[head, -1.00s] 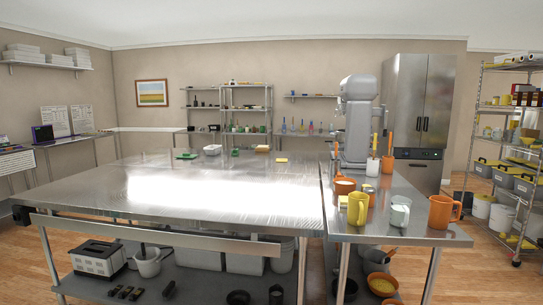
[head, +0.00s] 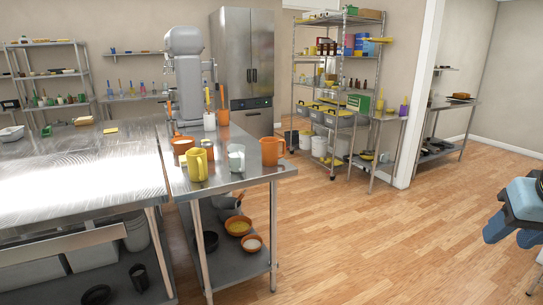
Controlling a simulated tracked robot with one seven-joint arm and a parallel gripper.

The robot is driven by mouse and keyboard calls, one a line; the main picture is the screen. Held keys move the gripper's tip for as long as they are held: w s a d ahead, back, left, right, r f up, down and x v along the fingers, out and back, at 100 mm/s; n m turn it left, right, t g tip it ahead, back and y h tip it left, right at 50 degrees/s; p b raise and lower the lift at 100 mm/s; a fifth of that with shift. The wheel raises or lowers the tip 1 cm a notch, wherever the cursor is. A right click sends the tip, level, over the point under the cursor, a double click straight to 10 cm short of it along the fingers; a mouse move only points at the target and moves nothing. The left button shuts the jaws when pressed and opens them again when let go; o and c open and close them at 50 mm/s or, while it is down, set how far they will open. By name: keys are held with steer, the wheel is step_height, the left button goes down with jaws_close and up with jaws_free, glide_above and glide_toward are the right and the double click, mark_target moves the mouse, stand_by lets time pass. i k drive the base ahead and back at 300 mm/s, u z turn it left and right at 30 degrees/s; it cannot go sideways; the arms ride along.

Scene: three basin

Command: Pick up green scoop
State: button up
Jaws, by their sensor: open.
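A small green object (head: 46,131) stands on the big steel table (head: 70,190) at the far left, beside a white dish (head: 12,133). It is too small to tell whether it is the green scoop. My gripper (head: 513,232), with blue fingers, shows at the right edge, partly cut off by the frame. It is open and empty, over the wooden floor and far from the tables.
A narrower steel table (head: 230,175) holds a yellow mug (head: 197,166), an orange mug (head: 271,151) and a grey stand mixer (head: 187,75). A wire rack (head: 335,95) stands at the back. The wooden floor (head: 370,235) at centre right is clear.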

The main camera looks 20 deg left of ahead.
mark_target(48, 131)
steer(key=u, duration=0.25)
steer(key=i, duration=2.6)
steer(key=u, duration=0.35)
steer(key=i, duration=2.4)
steer(key=u, duration=0.45)
steer(key=i, duration=2.25)
steer(key=u, duration=0.5)
steer(key=i, duration=1.05)
steer(key=u, duration=0.4)
steer(key=i, duration=1.1)
steer(key=u, duration=0.3)
